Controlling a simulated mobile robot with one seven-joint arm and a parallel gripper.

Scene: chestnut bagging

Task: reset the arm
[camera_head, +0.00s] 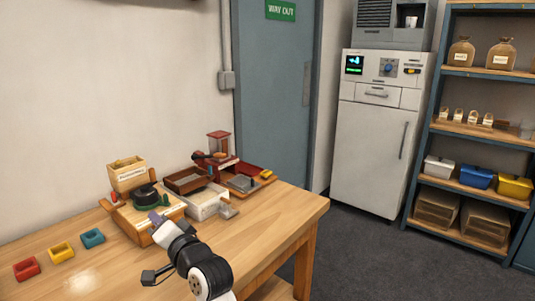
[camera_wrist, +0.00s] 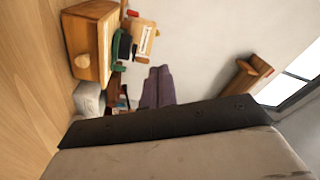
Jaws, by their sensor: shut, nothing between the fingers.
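My gripper (camera_head: 158,217) is in the head view, at the end of my arm over the wooden table, just in front of a wooden stand with a black round part (camera_head: 146,195). In the wrist view my gripper's purple-grey fingers (camera_wrist: 157,88) are side by side and closed, with nothing between them. The wrist picture is turned on its side, and the stand (camera_wrist: 90,45) shows there to the left of the fingers. I cannot tell whether the fingertips touch anything, but they look apart from the stand.
Red, yellow and blue small trays (camera_head: 62,252) lie at the table's left. A brown tray (camera_head: 187,180), a white box (camera_head: 207,205) and a red-topped device (camera_head: 219,145) stand behind my gripper. The table's right front (camera_head: 275,225) is clear. A white cabinet (camera_head: 370,150) and shelves (camera_head: 480,131) stand beyond.

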